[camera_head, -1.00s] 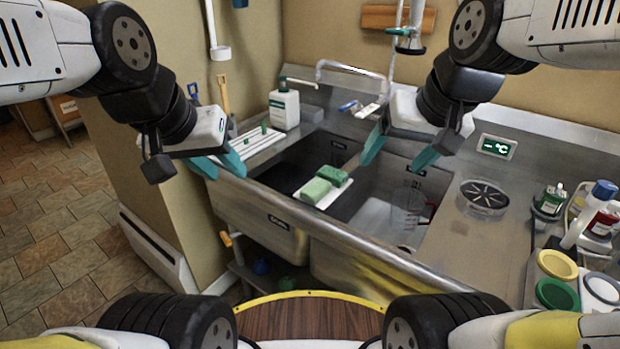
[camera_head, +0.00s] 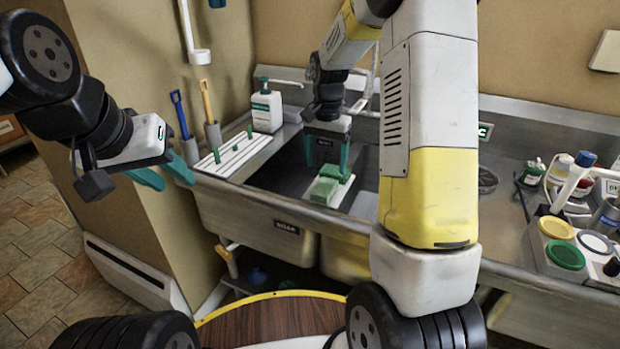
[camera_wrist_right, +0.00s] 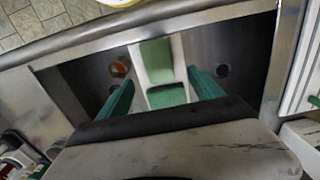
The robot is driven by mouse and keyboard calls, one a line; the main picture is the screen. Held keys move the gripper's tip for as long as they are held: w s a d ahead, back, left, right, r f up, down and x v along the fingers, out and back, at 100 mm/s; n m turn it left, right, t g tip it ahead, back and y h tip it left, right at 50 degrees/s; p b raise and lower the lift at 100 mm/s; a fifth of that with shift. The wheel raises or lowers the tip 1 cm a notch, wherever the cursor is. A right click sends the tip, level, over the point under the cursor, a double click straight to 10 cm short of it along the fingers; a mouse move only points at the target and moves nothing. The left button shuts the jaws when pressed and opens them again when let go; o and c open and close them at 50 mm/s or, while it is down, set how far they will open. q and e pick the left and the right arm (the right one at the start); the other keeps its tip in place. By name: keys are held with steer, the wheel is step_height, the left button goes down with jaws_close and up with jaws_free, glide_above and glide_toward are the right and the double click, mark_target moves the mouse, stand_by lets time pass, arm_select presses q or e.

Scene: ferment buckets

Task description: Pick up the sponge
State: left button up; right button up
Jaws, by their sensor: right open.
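Two green sponges lie end to end on a white holder (camera_wrist_right: 143,72) at the divider between the sink basins. In the head view the front sponge (camera_head: 323,190) is nearer to me and the back sponge (camera_head: 331,171) is partly behind it. My right gripper (camera_head: 328,168) points down over the back sponge. In the right wrist view its teal fingers are open on either side of the back sponge (camera_wrist_right: 166,96), with gaps visible; the front sponge (camera_wrist_right: 157,52) lies beyond the fingertips. Contact cannot be told. My left gripper (camera_head: 174,182) is open and empty, left of the sink.
A soap bottle (camera_head: 266,107) stands on the back left rim beside a white drying rack (camera_head: 232,155). Brushes stand at the wall. Paint-like pots (camera_head: 566,255) and bottles are on the right counter. My right arm hides much of the right basin.

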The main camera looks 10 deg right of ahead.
mark_target(325, 185)
steer(key=f, duration=0.6)
steer(key=shift+s+f, duration=0.25)
steer(key=shift+f, duration=0.05)
steer(key=c, duration=1.5)
steer(key=shift+c, duration=0.2)
steer(key=shift+r, duration=0.2)
